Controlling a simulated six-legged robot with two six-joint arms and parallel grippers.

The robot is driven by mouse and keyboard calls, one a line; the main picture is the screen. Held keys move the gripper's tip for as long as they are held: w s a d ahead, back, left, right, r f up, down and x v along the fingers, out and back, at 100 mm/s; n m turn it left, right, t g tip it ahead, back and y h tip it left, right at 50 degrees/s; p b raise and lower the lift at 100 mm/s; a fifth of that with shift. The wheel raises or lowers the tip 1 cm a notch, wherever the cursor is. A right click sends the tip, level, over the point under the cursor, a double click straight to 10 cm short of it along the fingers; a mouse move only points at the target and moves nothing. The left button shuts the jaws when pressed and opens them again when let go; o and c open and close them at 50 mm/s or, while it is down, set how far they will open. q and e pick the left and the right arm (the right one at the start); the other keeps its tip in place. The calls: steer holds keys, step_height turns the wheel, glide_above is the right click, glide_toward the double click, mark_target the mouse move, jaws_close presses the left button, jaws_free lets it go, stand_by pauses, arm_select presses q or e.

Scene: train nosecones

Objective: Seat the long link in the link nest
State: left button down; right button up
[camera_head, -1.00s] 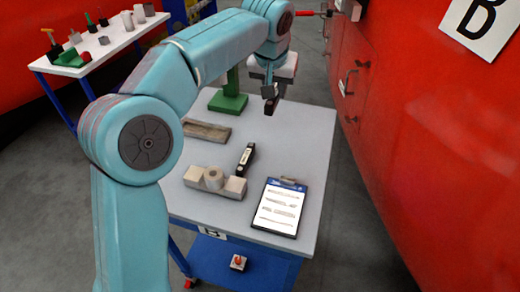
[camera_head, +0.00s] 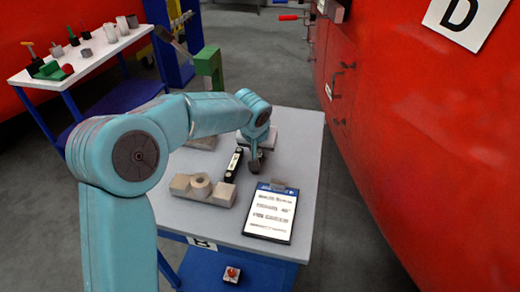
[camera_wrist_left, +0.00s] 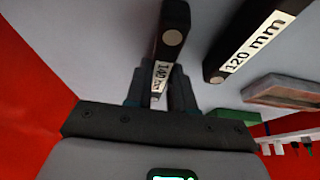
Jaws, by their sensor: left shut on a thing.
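My left gripper (camera_head: 254,164) is low over the right part of the table, and its fingers (camera_wrist_left: 160,88) are shut on a dark link (camera_wrist_left: 171,38) labelled 140 mm. In the head view the held link is mostly hidden by the gripper. A black link (camera_head: 233,165) labelled 120 mm lies apart on the table, left of the gripper; it also shows in the left wrist view (camera_wrist_left: 250,45). A shallow beige tray (camera_wrist_left: 285,90), perhaps the link nest, is partly hidden behind my arm in the head view (camera_head: 203,143). My right gripper is not in view.
A grey block fixture (camera_head: 204,188) with a ring stands at the table's front left. A clipboard (camera_head: 272,211) lies at the front right. A green stand (camera_head: 209,66) is behind my arm. A red wall (camera_head: 400,140) runs along the right.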

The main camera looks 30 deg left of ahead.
arm_select(q)
steer(key=shift+s+r, duration=0.1)
steer(key=shift+r, duration=0.05)
steer(key=shift+f, duration=0.25)
steer(key=c, duration=1)
jaws_free()
steer(key=shift+o, duration=0.2)
